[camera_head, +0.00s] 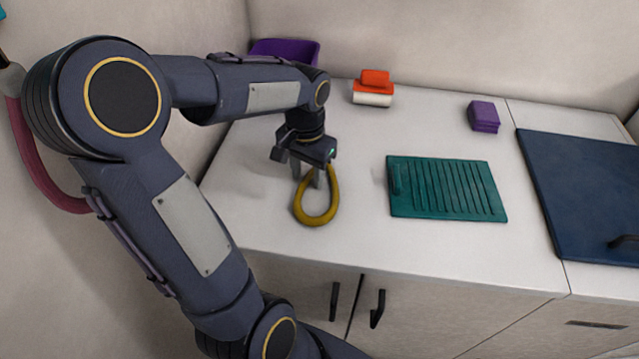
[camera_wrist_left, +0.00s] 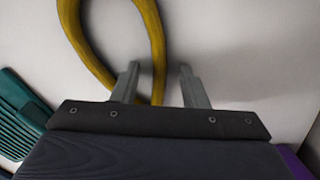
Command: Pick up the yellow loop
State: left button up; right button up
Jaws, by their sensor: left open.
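The yellow loop (camera_head: 317,219) lies on the white counter, left of the teal ridged mat. My left gripper (camera_head: 307,182) is over the far end of the loop, pointing down, with its fingers spread. In the left wrist view, the open fingers (camera_wrist_left: 157,84) stand apart. The loop's near part there is hidden behind the gripper body. I cannot tell whether the fingertips touch the counter. My right gripper is not in view.
A teal ridged mat (camera_head: 446,188) lies right of the loop. A purple bin (camera_head: 285,48) stands behind my left arm. Orange and white blocks (camera_head: 373,88) and a purple block (camera_head: 483,116) sit at the back. A dark blue panel (camera_head: 585,195) covers the right side.

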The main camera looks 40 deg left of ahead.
pick_arm(q)
grip_shut()
jog(key=shift+r, duration=0.1)
